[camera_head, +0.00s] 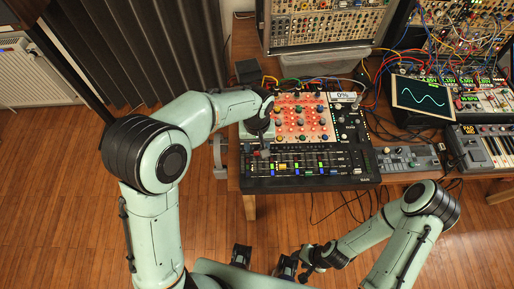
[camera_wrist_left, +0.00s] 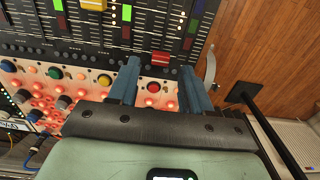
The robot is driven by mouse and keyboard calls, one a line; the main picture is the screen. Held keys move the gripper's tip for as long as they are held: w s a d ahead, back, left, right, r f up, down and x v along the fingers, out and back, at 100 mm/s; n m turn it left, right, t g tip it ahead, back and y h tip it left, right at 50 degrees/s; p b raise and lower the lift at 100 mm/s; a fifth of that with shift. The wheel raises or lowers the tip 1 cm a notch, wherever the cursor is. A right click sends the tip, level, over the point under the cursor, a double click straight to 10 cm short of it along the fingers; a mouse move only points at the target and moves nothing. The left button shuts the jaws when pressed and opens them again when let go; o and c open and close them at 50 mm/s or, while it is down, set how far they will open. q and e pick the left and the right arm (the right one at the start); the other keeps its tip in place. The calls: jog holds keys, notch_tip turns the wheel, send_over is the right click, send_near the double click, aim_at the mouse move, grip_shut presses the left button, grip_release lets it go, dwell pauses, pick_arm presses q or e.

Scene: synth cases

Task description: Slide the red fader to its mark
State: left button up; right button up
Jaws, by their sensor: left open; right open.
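The red fader (camera_head: 265,153) sits near the upper left of the black fader panel (camera_head: 312,184), just below my left gripper (camera_head: 262,146). In the left wrist view the red fader (camera_wrist_left: 160,58) lies in line with the gap between the blue-grey fingertips of my left gripper (camera_wrist_left: 160,68). The jaws are open, one finger on each side; I cannot tell whether they touch the cap. I cannot make out the fader's mark. My right gripper (camera_head: 305,270) is open and low in the head view, away from the panel.
A small display (camera_head: 342,97) reads 0%. Red-lit knobs (camera_head: 300,118) lie behind the panel. A scope screen (camera_head: 421,96), cables and a keyboard (camera_head: 490,147) fill the right. Wooden floor (camera_head: 220,230) is open in front.

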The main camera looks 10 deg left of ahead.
aim_at(257, 153)
pick_arm(q)
jog(key=shift+f, duration=1.3)
pick_arm(e)
jog(key=shift+f, duration=0.15)
